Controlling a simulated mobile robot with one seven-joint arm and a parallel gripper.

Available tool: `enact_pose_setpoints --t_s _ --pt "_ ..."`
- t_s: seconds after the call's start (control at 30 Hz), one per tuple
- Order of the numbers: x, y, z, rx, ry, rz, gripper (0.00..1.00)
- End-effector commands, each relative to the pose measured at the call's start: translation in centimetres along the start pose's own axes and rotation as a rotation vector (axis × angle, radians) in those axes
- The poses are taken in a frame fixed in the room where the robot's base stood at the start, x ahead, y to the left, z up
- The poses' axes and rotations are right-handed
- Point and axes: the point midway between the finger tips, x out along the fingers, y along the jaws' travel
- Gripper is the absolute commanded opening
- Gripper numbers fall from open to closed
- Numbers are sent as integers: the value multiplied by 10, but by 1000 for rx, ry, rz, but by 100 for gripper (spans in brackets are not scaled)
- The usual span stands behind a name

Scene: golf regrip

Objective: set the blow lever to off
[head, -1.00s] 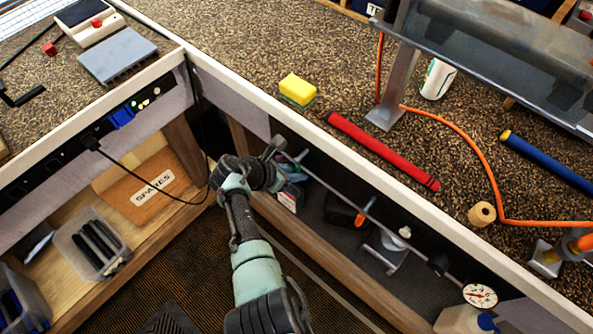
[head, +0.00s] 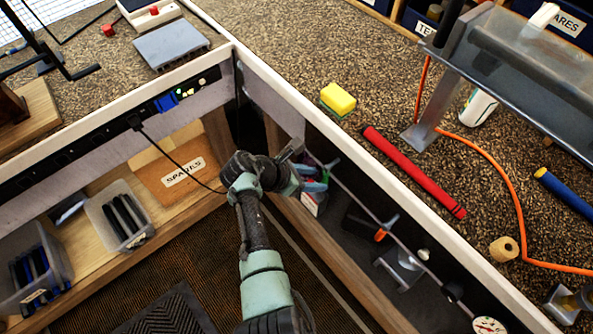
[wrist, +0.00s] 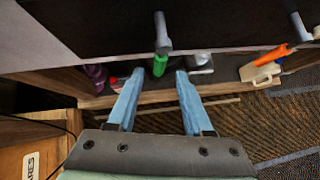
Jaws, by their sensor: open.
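No label for the blow lever can be read, and I cannot tell for sure which part it is. In the wrist view a grey lever-like stub (wrist: 162,32) juts from a dark panel, ahead of and roughly between my fingertips. My gripper (wrist: 154,74) is open and empty, its two blue fingers apart and not visibly touching the stub. In the head view my gripper (head: 297,150) is at the bench's inner corner, below the white edge, near the far end of a grey pipe (head: 345,188); its fingers are hard to make out.
Along the pipe are a white knob (head: 423,254), a black knob (head: 453,292) and a partly cut-off gauge (head: 488,325). A green-topped item (wrist: 160,66) and an orange-tipped one (wrist: 278,53) lie beyond my fingers. A spares box (head: 180,175) and tubs stand on the left shelf.

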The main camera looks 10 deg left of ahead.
Motion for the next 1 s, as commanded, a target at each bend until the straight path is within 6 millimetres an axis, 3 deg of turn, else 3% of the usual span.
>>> enact_pose_setpoints --t_s 0.03,0.2,0.4,1.0 --pt "-14 1 1 -1 0 4 51" --pt "-47 0 0 0 0 3 51" --pt "-72 0 0 -1 0 0 51" --pt "-77 0 0 -1 0 -2 51"
